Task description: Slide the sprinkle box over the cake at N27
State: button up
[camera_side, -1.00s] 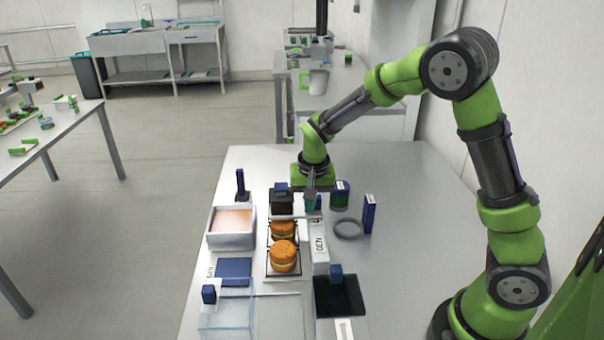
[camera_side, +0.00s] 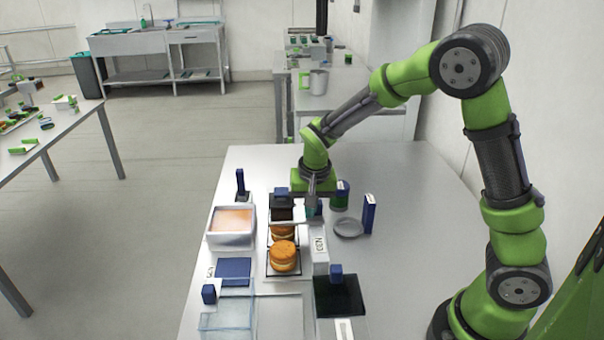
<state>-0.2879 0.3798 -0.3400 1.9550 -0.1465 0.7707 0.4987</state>
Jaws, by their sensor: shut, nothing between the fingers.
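Two round orange-brown cakes, the nearer one (camera_side: 284,257) and the one behind it (camera_side: 283,232), sit in a row on a dark-edged tray (camera_side: 270,275). A dark box with a blue top (camera_side: 282,207) stands at the far end of this row; I cannot tell whether it is the sprinkle box or whether a cake is under it. My gripper (camera_side: 313,196) is shut and empty, pointing down just right of the dark box. A small teal container is partly hidden by it. A white label block (camera_side: 319,250) lies right of the cakes; its text is too small to read surely.
A white bin with orange contents (camera_side: 232,240) stands left of the cakes. A clear box (camera_side: 226,318) and a dark plate with a blue knob (camera_side: 338,297) are in front. A grey disc (camera_side: 348,228) and blue upright box (camera_side: 369,213) stand right. The table's right side is clear.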

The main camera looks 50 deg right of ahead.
aim_at(321, 218)
jog(key=shift+s+d+f+m+g, duration=0.3)
jog(key=shift+s+d+f+g, duration=0.2)
jog(key=shift+s+d+f, duration=0.4)
jog(key=shift+o, duration=0.6)
notch_tip(321, 218, up, 6)
jog(key=shift+a+r, duration=0.1)
jog(key=o, duration=1.5)
jog(key=shift+a+r, duration=0.1)
jog(key=shift+r, duration=0.5)
jog(key=shift+o, duration=0.2)
jog(key=shift+r, duration=0.1)
jog(key=shift+a, duration=0.1)
jog(key=shift+r, duration=0.1)
jog(key=s+a+r+n+t+y, duration=0.1)
jog(key=s+a+r+n+t, duration=0.1)
jog(key=s+r, duration=0.3)
jog(key=s+a+r+n+t+y, duration=0.2)
jog(key=s+a+r+n+t, duration=0.1)
jog(key=s, duration=0.8)
notch_tip(321, 218, up, 2)
jog(key=shift+a+r+t, duration=0.2)
jog(key=shift+a+t, duration=0.4)
jog(key=shift+a, duration=0.1)
